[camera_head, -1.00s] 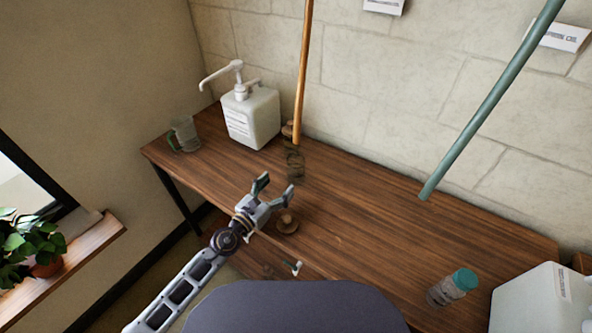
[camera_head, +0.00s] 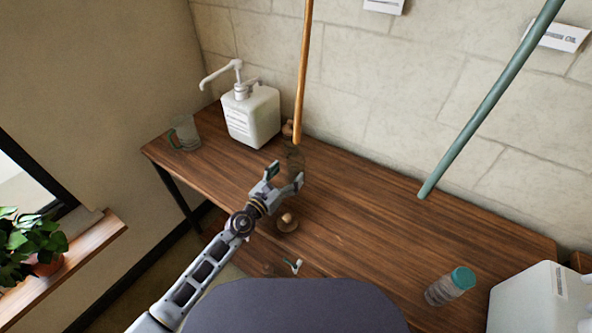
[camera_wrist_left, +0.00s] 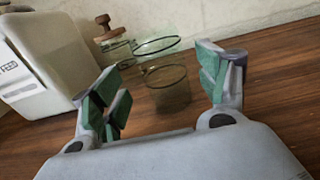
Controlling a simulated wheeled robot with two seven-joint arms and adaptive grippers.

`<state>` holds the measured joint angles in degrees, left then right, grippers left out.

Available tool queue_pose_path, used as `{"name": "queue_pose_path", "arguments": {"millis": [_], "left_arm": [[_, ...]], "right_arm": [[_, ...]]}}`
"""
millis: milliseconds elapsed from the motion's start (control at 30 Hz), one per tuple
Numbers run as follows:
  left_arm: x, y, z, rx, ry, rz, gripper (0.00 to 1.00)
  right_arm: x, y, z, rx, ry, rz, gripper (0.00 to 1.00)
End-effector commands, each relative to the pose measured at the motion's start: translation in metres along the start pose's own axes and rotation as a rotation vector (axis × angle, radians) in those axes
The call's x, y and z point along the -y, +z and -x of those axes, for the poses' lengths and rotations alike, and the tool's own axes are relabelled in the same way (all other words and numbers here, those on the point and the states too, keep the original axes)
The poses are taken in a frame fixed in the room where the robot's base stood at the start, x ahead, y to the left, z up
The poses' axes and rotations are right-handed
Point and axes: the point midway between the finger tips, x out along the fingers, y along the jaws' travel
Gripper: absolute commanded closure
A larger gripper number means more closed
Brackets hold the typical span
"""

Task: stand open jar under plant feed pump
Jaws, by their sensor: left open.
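The clear open jar (camera_head: 294,157) stands on the table, partly hidden behind my left gripper (camera_head: 285,177) in the head view. In the left wrist view the glass jar (camera_wrist_left: 168,90) shows beyond and between the open fingers (camera_wrist_left: 165,88), apart from them. The white plant feed container (camera_head: 252,117) with its pump (camera_head: 238,80) stands at the back left, its spout pointing left. A round wooden lid with a knob (camera_head: 287,222) lies on the table near the gripper.
A stoppered jar (camera_wrist_left: 114,45) stands beside the feed container. A teal-lidded jar (camera_head: 450,287) and another white container (camera_head: 540,300) are at the right. The table's middle right is clear.

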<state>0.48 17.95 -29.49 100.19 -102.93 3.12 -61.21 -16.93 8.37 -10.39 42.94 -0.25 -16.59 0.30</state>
Motion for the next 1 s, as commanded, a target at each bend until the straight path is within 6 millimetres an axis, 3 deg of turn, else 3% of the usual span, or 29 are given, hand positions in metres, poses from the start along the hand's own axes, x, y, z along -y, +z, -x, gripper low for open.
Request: {"name": "queue_pose_path", "arguments": {"millis": [233, 633, 1000], "left_arm": [[0.001, 0.0, -0.01, 0.001, 0.001, 0.001, 0.25], [0.002, -0.001, -0.047, 0.001, 0.0, -0.001, 0.25], [0.002, -0.001, -0.052, 0.0, 0.0, 0.0, 0.25]], "right_arm": [[0.0, -0.001, 0.0, -0.001, 0.0, -0.001, 0.6], [0.006, -0.006, -0.002, -0.006, -0.006, -0.004, 0.6], [0.007, -0.013, 0.0, -0.016, -0.007, -0.005, 0.6]]}}
